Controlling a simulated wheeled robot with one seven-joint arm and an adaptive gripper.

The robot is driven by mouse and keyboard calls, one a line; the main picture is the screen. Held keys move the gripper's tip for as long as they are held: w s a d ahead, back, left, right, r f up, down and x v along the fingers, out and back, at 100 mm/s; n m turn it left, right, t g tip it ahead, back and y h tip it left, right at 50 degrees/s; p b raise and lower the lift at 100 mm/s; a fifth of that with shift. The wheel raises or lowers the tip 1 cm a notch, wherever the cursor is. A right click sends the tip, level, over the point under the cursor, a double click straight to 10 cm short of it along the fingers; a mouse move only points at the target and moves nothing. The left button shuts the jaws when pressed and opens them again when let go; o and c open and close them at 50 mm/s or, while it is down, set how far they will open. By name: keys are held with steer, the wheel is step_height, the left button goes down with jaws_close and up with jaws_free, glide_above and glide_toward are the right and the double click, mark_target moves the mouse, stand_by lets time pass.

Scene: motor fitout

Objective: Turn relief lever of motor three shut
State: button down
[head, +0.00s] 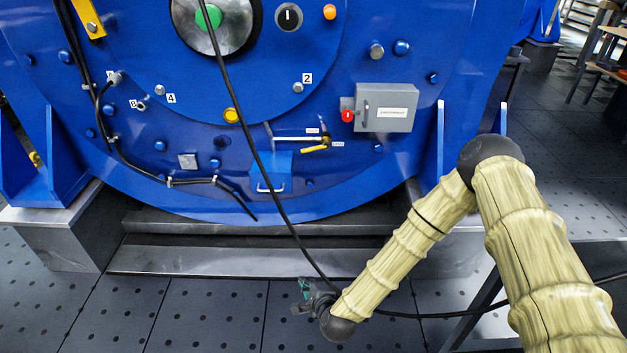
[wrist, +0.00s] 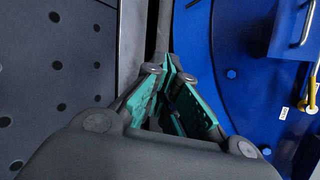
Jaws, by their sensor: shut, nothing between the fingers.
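A small yellow lever (head: 314,149) sits low on the blue motor face (head: 350,185), right of centre. It points left and slightly down from a brass valve body at the end of a thin horizontal pipe (head: 295,139). In the wrist view part of the yellow lever (wrist: 312,96) shows at the right edge, tilted by the camera. My gripper (head: 304,291) is low in front of the motor, below and apart from the lever. Its teal fingers (wrist: 172,68) are together and empty.
A grey box (head: 386,108) with a red knob is right of the lever. A blue box with a handle (head: 270,173) is to its left. A black cable (head: 262,160) hangs across the front. A grey step (head: 200,261) lies beneath the motor; the tiled floor is clear at left.

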mark_target(315, 147)
steer(key=w+r+m+t+h+b, duration=0.1)
steer(key=w+r+m+t+h, duration=0.1)
steer(key=w+r+m, duration=0.5)
steer(key=w+d+r+m+t+h+b, duration=0.1)
steer(key=w+r+m+t, duration=0.4)
steer(key=w+r, duration=1)
steer(key=shift+w+d+r+m+h+b, duration=0.2)
steer(key=shift+w+r+m+h+b, duration=0.35)
steer(key=shift+w+m, duration=2.2)
steer(key=shift+w+f+n, duration=0.15)
steer(key=shift+w+n, duration=1.05)
steer(key=shift+n, duration=0.05)
